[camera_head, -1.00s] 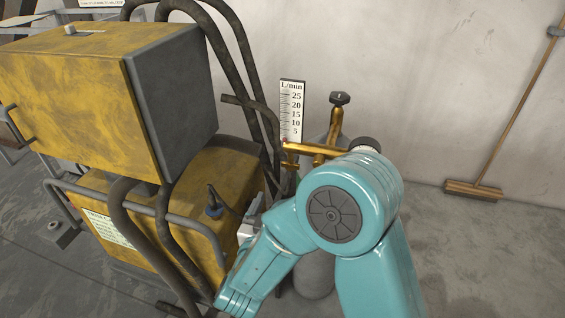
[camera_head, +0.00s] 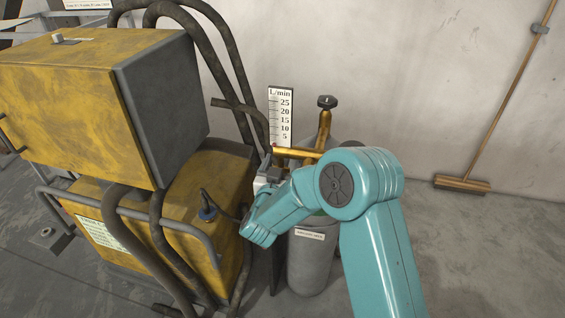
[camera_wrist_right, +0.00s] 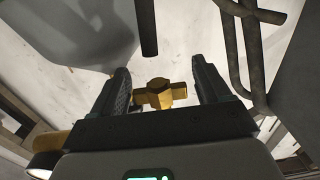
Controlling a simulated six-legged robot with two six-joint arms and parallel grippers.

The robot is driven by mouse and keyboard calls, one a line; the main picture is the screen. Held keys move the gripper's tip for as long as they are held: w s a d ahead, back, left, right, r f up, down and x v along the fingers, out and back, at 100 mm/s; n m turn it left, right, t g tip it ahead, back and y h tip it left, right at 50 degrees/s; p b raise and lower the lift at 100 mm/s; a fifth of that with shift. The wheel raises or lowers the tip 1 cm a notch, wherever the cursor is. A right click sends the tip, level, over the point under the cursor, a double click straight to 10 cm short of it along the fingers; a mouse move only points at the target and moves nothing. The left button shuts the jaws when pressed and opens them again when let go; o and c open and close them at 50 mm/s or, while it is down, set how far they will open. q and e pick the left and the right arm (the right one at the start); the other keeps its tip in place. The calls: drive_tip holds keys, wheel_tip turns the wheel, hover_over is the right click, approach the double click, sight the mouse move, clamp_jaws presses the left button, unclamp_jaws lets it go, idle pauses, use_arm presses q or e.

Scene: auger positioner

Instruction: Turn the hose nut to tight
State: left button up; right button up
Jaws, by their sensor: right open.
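A brass nut with stubby wings (camera_wrist_right: 160,94) shows in the right wrist view, between the two dark fingers of my right gripper (camera_wrist_right: 161,75). The fingers are open, with a visible gap on each side of the nut. In the head view my right gripper (camera_head: 268,176) is small and partly hidden by my teal arm. It is by the brass regulator (camera_head: 298,152), below the white L/min flow scale (camera_head: 281,117). The nut itself is hidden or too small to tell in the head view. My left gripper is not in view.
A grey gas cylinder (camera_head: 311,262) with a dark valve knob (camera_head: 327,101) stands behind my arm. A yellow machine (camera_head: 70,95) with thick dark hoses (camera_head: 196,50) stands at the left, close to the gripper. A broom (camera_head: 462,184) leans on the wall; the floor at the right is clear.

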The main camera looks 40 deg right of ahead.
drive_tip(key=shift+w+d, duration=0.1)
drive_tip(key=c, duration=1.1)
drive_tip(key=shift+o, duration=0.3)
drive_tip(key=shift+f+n+t+y+b, duration=0.15)
drive_tip(key=shift+n+t+y+b, duration=0.4)
drive_tip(key=shift+b, duration=0.3)
drive_tip(key=n+t+y+b, duration=0.1)
drive_tip(key=y+b, duration=0.1)
drive_tip(key=n+t+y+b, duration=0.1)
drive_tip(key=n+y+b, duration=0.1)
drive_tip(key=b, duration=0.1)
drive_tip(key=n+t+y+b, duration=0.1)
drive_tip(key=t+y+b, duration=0.1)
drive_tip(key=shift+w+a+f+n+y+b, duration=0.15)
drive_tip(key=shift+w+a+n+y+b, duration=0.1)
drive_tip(key=shift+a+n+b, duration=0.1)
drive_tip(key=shift+a+r+n+t+y+b, duration=0.15)
drive_tip(key=shift+r+n+t+y+b, duration=0.1)
drive_tip(key=shift+n+y+b, duration=0.8)
drive_tip(key=shift+y, duration=0.25)
drive_tip(key=o, duration=1)
drive_tip(key=shift+o, duration=0.2)
